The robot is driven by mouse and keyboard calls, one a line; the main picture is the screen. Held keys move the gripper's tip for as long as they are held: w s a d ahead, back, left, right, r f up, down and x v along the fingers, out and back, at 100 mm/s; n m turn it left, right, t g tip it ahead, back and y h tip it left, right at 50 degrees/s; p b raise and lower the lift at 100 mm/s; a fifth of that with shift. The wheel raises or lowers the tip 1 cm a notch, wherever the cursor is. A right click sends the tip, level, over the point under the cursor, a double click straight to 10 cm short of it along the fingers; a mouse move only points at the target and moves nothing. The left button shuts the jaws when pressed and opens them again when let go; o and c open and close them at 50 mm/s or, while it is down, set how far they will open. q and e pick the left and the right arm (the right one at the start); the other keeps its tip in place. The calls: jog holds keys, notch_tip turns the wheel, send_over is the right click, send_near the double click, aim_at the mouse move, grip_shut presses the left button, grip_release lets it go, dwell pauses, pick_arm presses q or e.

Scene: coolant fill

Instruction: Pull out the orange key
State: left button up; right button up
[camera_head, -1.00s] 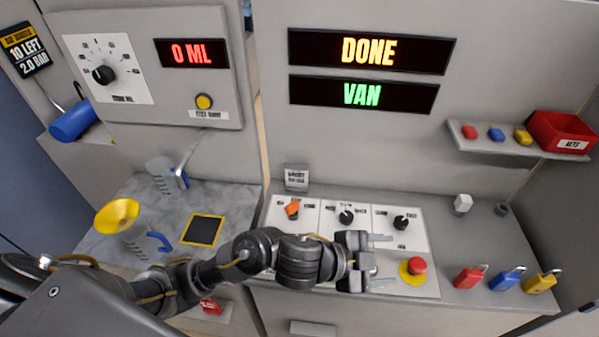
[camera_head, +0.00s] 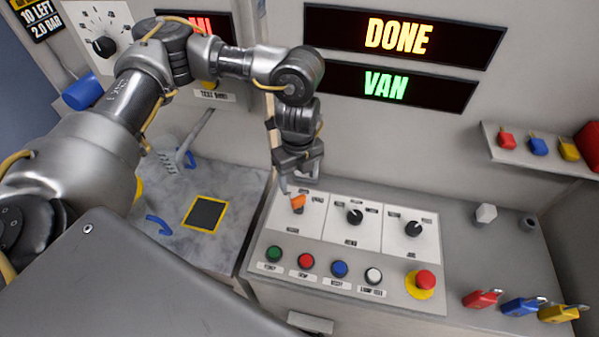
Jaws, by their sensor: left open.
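The orange key (camera_head: 298,202) sits in the left section of the white control panel (camera_head: 325,235). My left gripper (camera_head: 298,183) points down just above the key, with its fingers close to the key's top. The jaws are open; whether a finger touches the key is hard to tell. My left arm comes in from the left and arches over the worktop. My right gripper is not in view.
The panel also has two black knobs (camera_head: 354,215), several coloured buttons (camera_head: 305,261) and a red emergency button (camera_head: 425,281). Padlocks (camera_head: 520,306) lie at the right. A black square pad (camera_head: 206,213) lies on the left worktop. DONE and VAN displays (camera_head: 400,38) are on the wall behind.

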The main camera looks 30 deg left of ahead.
aim_at(299, 198)
pick_arm(q)
jog(key=shift+d+f, duration=0.1)
jog(key=shift+f, duration=0.5)
notch_tip(299, 198, down, 9)
jog(key=shift+r+p, duration=0.1)
jog(key=shift+p, duration=1.1)
jog(key=shift+f, duration=0.45)
jog(key=c, duration=1)
jog(key=shift+o, duration=1.4)
jog(key=shift+c, duration=1.2)
jog(key=shift+r, duration=0.1)
jog(key=shift+r+p, duration=0.2)
jog(key=shift+p, duration=0.1)
